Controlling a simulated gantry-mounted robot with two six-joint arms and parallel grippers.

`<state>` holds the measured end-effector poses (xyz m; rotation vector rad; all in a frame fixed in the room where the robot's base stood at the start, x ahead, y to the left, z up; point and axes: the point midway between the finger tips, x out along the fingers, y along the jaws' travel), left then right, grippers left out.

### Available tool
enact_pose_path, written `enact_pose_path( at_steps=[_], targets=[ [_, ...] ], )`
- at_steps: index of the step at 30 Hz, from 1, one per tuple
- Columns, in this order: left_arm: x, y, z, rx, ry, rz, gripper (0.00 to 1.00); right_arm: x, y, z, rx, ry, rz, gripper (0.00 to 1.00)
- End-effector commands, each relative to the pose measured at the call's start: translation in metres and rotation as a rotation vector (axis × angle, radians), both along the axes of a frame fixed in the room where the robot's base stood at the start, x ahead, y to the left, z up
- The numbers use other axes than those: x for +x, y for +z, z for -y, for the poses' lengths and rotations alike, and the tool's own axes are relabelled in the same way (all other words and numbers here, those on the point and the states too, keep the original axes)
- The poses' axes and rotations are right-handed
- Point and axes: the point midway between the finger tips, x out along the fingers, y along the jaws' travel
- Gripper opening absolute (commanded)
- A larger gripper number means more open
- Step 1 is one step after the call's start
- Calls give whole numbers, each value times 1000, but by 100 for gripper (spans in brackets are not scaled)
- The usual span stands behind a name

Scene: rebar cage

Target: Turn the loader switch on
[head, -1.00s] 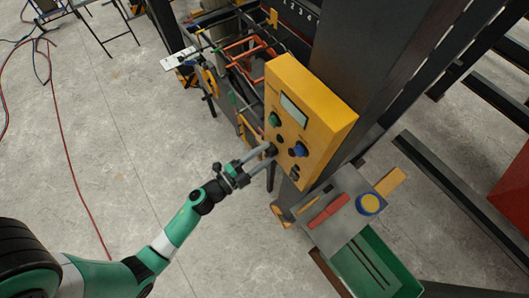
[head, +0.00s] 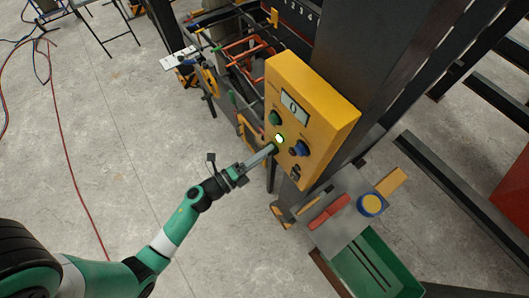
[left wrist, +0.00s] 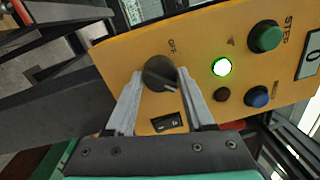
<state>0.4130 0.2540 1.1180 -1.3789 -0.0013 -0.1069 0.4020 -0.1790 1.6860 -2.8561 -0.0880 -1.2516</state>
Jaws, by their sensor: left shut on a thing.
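The yellow control box (head: 318,120) is fixed to a dark post. Its black rotary switch (left wrist: 160,73) sits between my left gripper's fingers in the left wrist view, with "OFF" printed beside it. A pale mark on the knob points down and right in that view. My left gripper (head: 272,149) is shut on the knob; its fingers mostly hide the knob in the head view. A round lamp (left wrist: 221,67) glows green, also in the head view (head: 279,139). The display (head: 294,106) is lit and reads 0. My right gripper is not in view.
A green button (left wrist: 265,37), a blue button (left wrist: 258,97) and a small black rocker (left wrist: 168,123) are near the knob. Below the box are a grey shelf (head: 335,235) with tools and a green bin (head: 372,268). Open concrete floor lies left.

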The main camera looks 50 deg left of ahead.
Motion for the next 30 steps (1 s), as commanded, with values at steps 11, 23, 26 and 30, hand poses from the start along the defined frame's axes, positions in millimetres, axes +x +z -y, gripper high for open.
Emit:
enact_pose_path(
  at_steps=[11,23,26,30],
  targets=[
    [0,-1,0,22,1,0,0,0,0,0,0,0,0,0],
    [0,-1,0,20,0,0,83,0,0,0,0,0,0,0],
    [0,0,0,19,0,0,83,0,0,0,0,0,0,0],
    [0,0,0,19,0,0,83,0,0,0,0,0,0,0]
  ],
)
